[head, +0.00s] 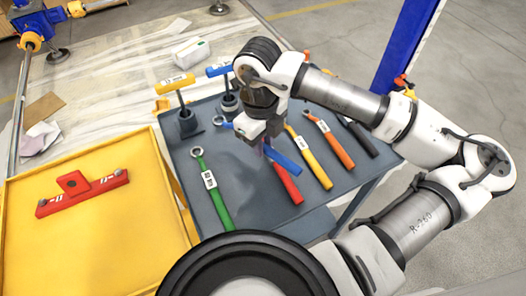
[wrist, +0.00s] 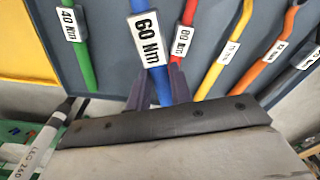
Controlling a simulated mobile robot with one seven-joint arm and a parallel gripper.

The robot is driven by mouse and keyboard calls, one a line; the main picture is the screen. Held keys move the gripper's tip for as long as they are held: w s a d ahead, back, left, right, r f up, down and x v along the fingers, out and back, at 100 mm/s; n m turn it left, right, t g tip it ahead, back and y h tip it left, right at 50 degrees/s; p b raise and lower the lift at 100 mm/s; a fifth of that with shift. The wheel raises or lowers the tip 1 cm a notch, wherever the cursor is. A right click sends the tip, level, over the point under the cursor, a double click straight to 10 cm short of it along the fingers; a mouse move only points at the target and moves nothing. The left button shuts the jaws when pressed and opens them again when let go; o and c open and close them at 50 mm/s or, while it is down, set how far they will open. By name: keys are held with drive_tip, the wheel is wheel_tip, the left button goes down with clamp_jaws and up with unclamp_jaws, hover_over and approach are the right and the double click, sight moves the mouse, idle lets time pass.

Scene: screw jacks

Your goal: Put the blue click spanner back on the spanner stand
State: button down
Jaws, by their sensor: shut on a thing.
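The blue click spanner (head: 287,163), labelled 60 Nm, is in my gripper (head: 266,142). In the wrist view the blue spanner (wrist: 151,50) runs between the two fingers (wrist: 157,88), which are shut on its handle. It looks nearer than the other spanners, so it appears held above the grey spanner stand (head: 240,187). In the head view it lies slantwise across the red spanner (head: 288,187). The green spanner (head: 212,190), labelled 40 Nm, lies to its left. A bare strip of stand shows between green and red. My gripper hides part of the blue spanner.
Yellow (head: 313,165), orange (head: 331,143) and black (head: 358,136) spanners lie to the right on the stand. T-handled tools, one yellow (head: 175,82), stand at its back. A yellow tray (head: 95,235) with a red part (head: 82,192) is at left.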

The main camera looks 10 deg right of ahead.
wheel_tip(320, 180, down, 5)
idle(0.4)
drive_tip(key=shift+f+b, duration=0.65)
drive_tip(key=shift+b, duration=0.25)
drive_tip(key=c, duration=1.3)
unclamp_jaws()
drive_tip(key=shift+s, duration=0.1)
drive_tip(key=shift+o, duration=0.2)
drive_tip(key=shift+r+p, duration=0.75)
drive_tip(key=shift+p, duration=0.45)
drive_tip(key=r, duration=0.8)
drive_tip(key=r+b, duration=0.1)
drive_tip(key=r, duration=0.2)
drive_tip(key=shift+w+a+r, duration=0.2)
drive_tip(key=shift+w+r, duration=0.2)
